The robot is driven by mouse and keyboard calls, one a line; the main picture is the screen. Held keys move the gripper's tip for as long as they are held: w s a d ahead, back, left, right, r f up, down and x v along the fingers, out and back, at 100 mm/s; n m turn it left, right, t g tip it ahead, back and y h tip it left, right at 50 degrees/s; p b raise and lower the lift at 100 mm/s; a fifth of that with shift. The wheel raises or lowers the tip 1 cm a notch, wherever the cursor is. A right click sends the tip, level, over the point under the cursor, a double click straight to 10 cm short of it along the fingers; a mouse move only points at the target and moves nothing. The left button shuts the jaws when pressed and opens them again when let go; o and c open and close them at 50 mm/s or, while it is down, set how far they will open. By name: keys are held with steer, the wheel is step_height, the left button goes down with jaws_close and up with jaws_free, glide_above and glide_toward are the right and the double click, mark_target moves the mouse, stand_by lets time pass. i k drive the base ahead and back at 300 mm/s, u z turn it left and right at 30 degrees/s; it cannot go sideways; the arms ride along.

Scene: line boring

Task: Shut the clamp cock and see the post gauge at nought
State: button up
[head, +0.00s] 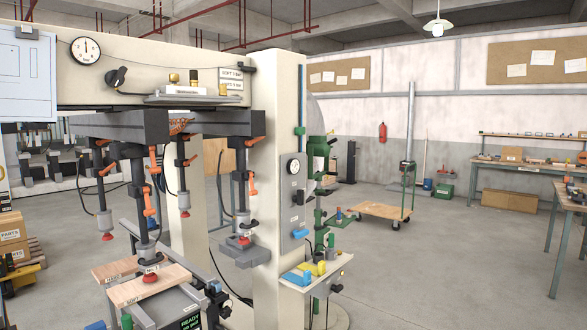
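The post gauge (293,166), a small round white dial, is on the right side of the cream post (266,135). Its needle is too small to read. Below it on the post are a small dark fitting (299,198) and a blue handle-like part (300,233); I cannot tell whether either is the clamp cock. A black lever cock (117,77) is on the cream crossbeam beside a larger round gauge (85,50), whose needle points about straight up. I cannot tell whether this cock is open or shut. My gripper is not in view.
Wooden boards (150,284) lie under the vertical clamps at lower left. A tray with blue and yellow items (318,272) juts from the post beside a green drill-like column (318,190). A wooden trolley (382,211) stands behind. The grey floor at right is largely clear.

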mark_target(297, 234)
steer(key=z, duration=0.5)
steer(key=i, duration=2.55)
steer(key=u, duration=3.65)
steer(key=k, duration=0.3)
steer(key=z, duration=1.1)
